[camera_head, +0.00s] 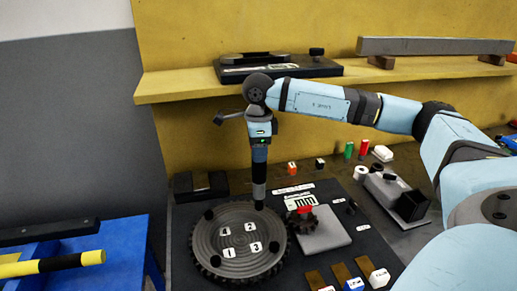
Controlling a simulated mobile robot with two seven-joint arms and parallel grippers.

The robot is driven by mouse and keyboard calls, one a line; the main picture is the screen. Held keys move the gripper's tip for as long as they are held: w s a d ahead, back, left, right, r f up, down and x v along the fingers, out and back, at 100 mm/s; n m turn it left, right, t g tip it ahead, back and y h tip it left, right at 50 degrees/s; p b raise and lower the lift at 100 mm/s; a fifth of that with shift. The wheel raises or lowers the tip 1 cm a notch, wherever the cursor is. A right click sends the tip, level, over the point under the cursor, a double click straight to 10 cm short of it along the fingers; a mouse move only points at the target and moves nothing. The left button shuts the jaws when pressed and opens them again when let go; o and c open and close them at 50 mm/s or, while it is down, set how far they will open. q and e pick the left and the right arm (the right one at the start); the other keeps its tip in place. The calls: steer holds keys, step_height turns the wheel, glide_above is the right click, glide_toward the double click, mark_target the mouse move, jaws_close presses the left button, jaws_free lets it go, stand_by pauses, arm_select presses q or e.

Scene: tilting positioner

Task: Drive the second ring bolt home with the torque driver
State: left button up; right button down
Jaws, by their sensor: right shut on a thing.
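A dark round toothed ring (236,272) lies at the lower middle, with number labels 1 to 4 on its face. Dark bolt heads show near its rim at the upper left (208,215), the lower left (214,261) and the right (273,247). My right gripper (260,146) points straight down, shut on the upright torque driver (259,173). The driver's lower end meets the ring's upper right rim, near label 2. The bolt there is hidden by the driver, and I cannot tell how deep it sits. My left gripper is out of view.
A red-topped gear (304,222) stands by a grey plate (326,240) right of the ring. A device with a black block (412,205) stands farther right. A yellow shelf (180,86) runs behind; a blue table (120,245) with a yellow-black bar (55,263) is left.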

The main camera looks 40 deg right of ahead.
steer(key=shift+s+f+b, duration=0.1)
steer(key=shift+f+b, duration=0.4)
steer(key=shift+f, duration=0.1)
stand_by(2.0)
steer(key=shift+r, duration=0.1)
steer(key=shift+r+p, duration=0.65)
steer(key=shift+r, duration=0.25)
steer(key=shift+r+p, duration=1.05)
steer(key=shift+r, duration=1.05)
steer(key=shift+f, duration=0.15)
